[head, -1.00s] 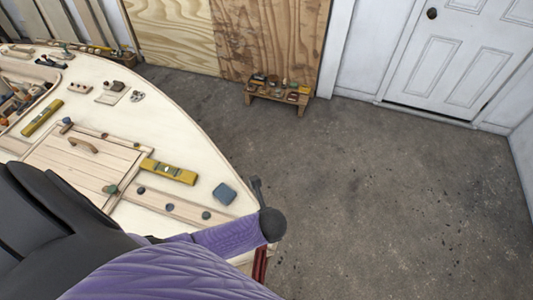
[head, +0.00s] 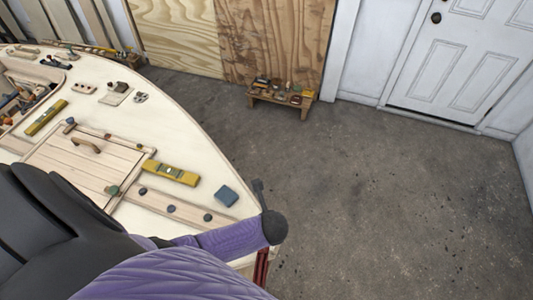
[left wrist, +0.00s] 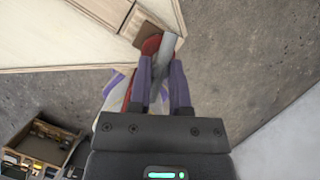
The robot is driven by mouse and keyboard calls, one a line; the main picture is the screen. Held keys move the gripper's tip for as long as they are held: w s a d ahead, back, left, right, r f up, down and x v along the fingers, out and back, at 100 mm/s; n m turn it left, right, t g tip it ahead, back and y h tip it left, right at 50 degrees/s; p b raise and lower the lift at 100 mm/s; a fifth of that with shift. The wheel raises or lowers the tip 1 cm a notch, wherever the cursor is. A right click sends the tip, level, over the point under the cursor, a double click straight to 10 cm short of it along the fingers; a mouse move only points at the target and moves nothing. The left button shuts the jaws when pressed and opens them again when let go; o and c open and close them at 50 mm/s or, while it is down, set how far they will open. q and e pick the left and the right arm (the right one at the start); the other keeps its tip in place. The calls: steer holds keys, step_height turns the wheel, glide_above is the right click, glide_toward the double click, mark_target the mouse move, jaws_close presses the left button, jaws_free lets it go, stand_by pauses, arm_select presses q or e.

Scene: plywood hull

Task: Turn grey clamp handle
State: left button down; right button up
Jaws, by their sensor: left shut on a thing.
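In the left wrist view, my left gripper (left wrist: 161,66) has its two purple fingers closed around the grey clamp handle (left wrist: 167,48). The handle shows as a light grey bar between and beyond the fingertips. Red clamp parts (left wrist: 151,45) show beside it, close to the hull's edge. In the head view, a red bar of the clamp (head: 262,267) shows below the pale plywood hull's (head: 174,128) near tip. My right gripper is not in view.
On the hull lie a yellow level (head: 170,173), a blue block (head: 227,196) and a hatch with a handle (head: 86,145). A low wooden bench (head: 282,100) with small items stands by the plywood wall. The grey floor to the right is clear up to the white door (head: 453,60).

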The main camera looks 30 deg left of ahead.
arm_select(q)
steer(key=shift+n, duration=0.3)
